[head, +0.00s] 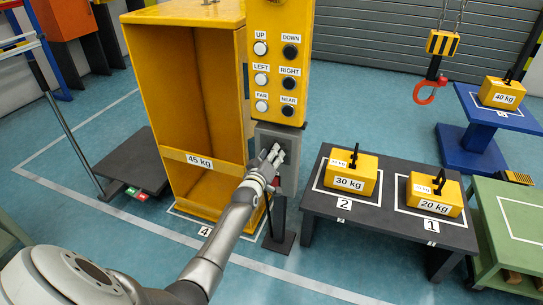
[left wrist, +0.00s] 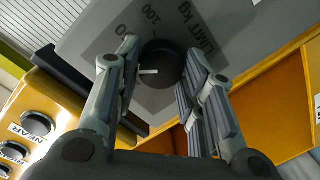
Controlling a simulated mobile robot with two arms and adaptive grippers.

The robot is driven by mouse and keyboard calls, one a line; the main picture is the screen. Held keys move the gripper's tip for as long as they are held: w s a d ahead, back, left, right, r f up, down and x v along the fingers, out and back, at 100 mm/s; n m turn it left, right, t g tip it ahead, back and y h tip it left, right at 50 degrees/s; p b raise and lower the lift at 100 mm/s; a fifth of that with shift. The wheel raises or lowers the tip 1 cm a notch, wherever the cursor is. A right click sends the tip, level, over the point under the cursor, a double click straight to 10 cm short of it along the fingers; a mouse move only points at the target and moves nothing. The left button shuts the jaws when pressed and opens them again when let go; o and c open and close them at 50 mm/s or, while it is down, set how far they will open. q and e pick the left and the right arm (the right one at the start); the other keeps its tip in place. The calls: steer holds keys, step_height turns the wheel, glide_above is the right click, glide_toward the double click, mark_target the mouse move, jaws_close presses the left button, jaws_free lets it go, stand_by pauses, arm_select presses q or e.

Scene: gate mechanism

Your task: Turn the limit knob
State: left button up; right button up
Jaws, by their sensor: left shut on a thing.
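The limit knob (left wrist: 163,62) is a dark round knob with a pale pointer mark, on a grey panel (left wrist: 92,38) printed "LIMIT kg" with numbers in the left wrist view. My left gripper (left wrist: 160,70) has a finger on each side of the knob and is shut on it. In the head view my left gripper (head: 272,156) is at the front of the grey limit box (head: 291,143), below the yellow button panel (head: 276,45). The gripper hides the knob there. My right gripper is not in view.
A tall yellow cabinet (head: 175,80) marked 45 kg stands left of the box. Right are a dark table (head: 390,228) with 30 kg (head: 350,172) and 20 kg (head: 433,195) weights, and a red crane hook (head: 428,90). A black post (head: 279,220) stands below the box.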

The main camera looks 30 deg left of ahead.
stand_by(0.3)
arm_select(q)
steer(key=o, duration=1)
steer(key=v, duration=1.2)
steer(key=shift+f, duration=0.1)
